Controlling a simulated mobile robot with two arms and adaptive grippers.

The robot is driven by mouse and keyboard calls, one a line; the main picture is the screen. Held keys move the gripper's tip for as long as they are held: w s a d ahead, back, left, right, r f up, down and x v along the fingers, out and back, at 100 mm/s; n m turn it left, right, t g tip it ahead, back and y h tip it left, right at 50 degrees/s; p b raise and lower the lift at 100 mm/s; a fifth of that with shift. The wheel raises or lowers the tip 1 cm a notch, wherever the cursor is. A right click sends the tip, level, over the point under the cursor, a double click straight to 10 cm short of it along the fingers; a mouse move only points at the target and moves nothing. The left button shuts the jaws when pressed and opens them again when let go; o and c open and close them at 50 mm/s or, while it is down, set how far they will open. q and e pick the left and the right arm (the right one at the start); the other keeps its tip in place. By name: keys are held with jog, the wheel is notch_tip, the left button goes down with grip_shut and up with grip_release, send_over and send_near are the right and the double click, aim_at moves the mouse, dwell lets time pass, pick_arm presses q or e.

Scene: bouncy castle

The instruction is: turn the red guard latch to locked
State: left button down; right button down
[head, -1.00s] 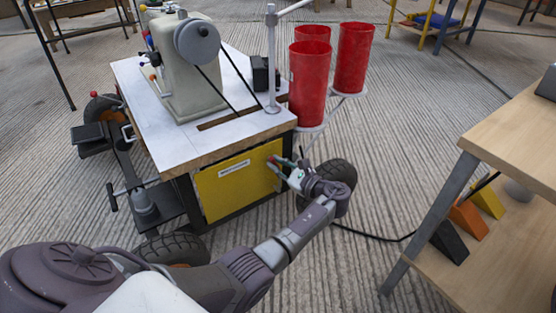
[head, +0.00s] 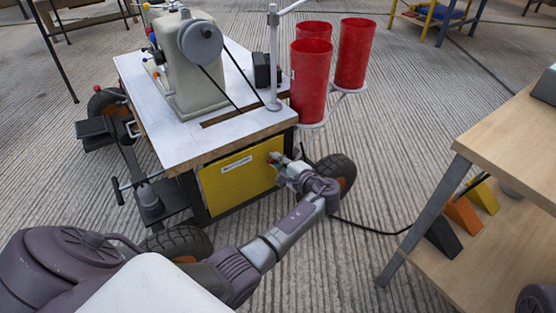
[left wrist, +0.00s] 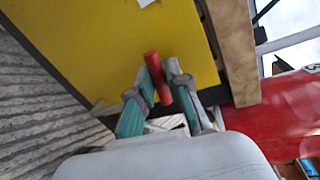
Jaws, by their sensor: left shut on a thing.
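The red guard latch (left wrist: 157,78) is a short red bar on the yellow panel (left wrist: 105,45), seen in the left wrist view. The yellow panel is the front of the cart in the head view (head: 235,184), where the latch is mostly hidden by my fingers. My left gripper (left wrist: 160,92) has its teal-padded fingers on both sides of the latch and is shut on it. In the head view this gripper (head: 277,161) is at the panel's upper right corner. My right gripper is out of view.
A sewing machine (head: 185,85) stands on the white cart top (head: 145,95), whose wooden edge overhangs the panel. Several red cylinders (head: 310,88) stand at its right corner. A wooden bench (head: 515,130) is at the right. Ribbed floor between is clear except for a black cable (head: 370,229).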

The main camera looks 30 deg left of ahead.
pick_arm(q)
jog(key=shift+s+f+n+t, duration=0.1)
jog(key=shift+n+t, duration=0.2)
jog(key=shift+n, duration=0.6)
jog(key=c, duration=1.1)
grip_release()
jog(key=shift+c, duration=0.2)
jog(key=v, duration=1.2)
